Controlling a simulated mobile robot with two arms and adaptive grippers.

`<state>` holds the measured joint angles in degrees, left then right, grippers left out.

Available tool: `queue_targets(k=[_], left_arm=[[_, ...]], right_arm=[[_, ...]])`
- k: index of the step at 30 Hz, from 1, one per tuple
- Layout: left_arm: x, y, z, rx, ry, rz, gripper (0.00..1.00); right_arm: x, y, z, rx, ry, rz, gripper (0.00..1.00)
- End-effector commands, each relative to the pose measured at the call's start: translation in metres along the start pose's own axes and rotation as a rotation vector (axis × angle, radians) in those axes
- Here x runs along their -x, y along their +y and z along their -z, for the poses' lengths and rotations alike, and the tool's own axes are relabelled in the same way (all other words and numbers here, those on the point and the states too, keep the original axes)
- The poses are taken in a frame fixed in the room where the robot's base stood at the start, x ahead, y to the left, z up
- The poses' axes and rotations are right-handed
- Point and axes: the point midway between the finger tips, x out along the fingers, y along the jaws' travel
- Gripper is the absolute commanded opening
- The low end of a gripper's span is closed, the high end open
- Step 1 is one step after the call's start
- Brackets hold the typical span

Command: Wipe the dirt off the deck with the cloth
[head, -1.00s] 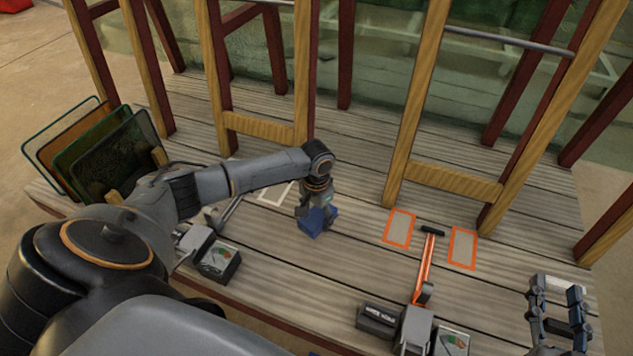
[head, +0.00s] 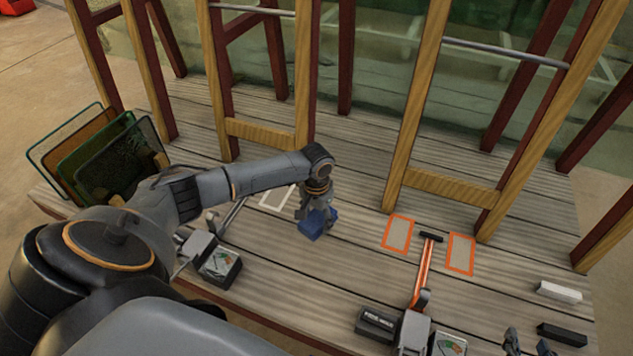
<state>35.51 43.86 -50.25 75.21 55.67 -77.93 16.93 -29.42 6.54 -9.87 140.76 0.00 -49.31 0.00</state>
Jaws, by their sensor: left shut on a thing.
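The wooden deck (head: 330,275) of grey planks fills the middle of the view. My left gripper (head: 316,212) points down over the deck's middle and is shut on a blue cloth (head: 314,226), a folded block shape at deck level. Whether the cloth presses on the planks is hard to tell. I cannot make out a distinct dirt patch; the gripper and cloth hide the planks under them. My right gripper (head: 527,344) shows only its fingertips at the bottom right edge, apart and with nothing seen between them.
Wooden frames (head: 407,110) stand across the deck's back. Framed screens (head: 110,160) lean at the left. A lever device (head: 424,270) stands between two orange-outlined rectangles (head: 398,234). Another device (head: 215,260) sits under my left arm. White (head: 559,292) and black (head: 562,334) blocks lie at right.

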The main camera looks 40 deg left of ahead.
Motion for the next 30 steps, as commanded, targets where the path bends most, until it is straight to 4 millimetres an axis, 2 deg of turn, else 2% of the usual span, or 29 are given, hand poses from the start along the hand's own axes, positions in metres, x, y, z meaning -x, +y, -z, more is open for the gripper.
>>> queue_targets(k=[14, 30], left_arm=[[0.008, -0.001, -0.001, 0.0, 0.0, 0.0, 0.35], [0.016, -0.001, -0.001, 0.0, 0.0, 0.0, 0.35]], right_arm=[[0.014, 0.006, -0.04, -0.002, -0.217, -0.013, 0.4], [0.04, 0.011, -0.084, -0.008, -0.46, -0.027, 0.4]])
